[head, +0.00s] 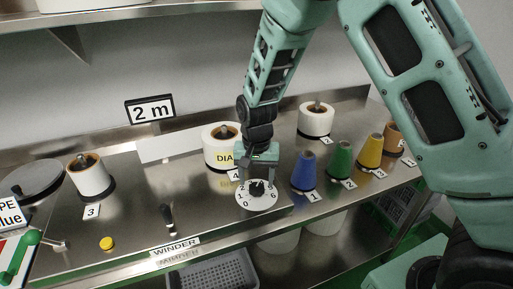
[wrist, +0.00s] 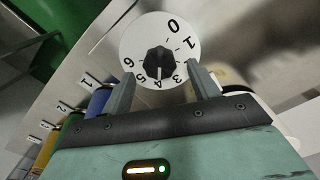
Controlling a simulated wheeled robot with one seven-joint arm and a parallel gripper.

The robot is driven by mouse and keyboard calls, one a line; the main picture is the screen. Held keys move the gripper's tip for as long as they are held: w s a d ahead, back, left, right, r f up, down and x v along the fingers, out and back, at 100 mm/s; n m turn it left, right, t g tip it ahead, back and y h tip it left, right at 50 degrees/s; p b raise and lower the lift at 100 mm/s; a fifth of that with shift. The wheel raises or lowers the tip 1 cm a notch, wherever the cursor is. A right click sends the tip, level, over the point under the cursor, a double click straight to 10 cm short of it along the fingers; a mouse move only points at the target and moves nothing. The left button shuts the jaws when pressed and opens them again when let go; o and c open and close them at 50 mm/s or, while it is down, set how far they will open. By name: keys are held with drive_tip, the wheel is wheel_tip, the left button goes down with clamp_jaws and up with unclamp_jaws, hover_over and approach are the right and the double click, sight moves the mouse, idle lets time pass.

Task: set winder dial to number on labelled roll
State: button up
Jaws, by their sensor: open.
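The winder dial (head: 246,203) is a white numbered disc with a black knob (head: 257,188) on the steel bench. In the wrist view the dial (wrist: 135,38) shows 0, 1, 3, 4, 5 and 6 around the knob (wrist: 159,65); I cannot surely read its setting. My gripper (head: 258,180) is open above the dial, its fingers (wrist: 163,88) apart on either side of the knob's near end, with no clear contact. The white roll with a yellow label (head: 224,156), partly reading "DIAL", stands behind my gripper. Its number card is partly hidden and looks like 4.
A roll with card 3 (head: 90,178) stands left, another roll (head: 316,120) at the back right. Blue (head: 305,172), green (head: 340,160), yellow and orange cones stand right of the dial. A black lever (head: 168,216) and yellow button (head: 107,243) are left.

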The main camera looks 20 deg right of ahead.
sight(257, 186)
wheel_tip(257, 186, up, 15)
drive_tip(key=b, duration=0.2)
idle(0.5)
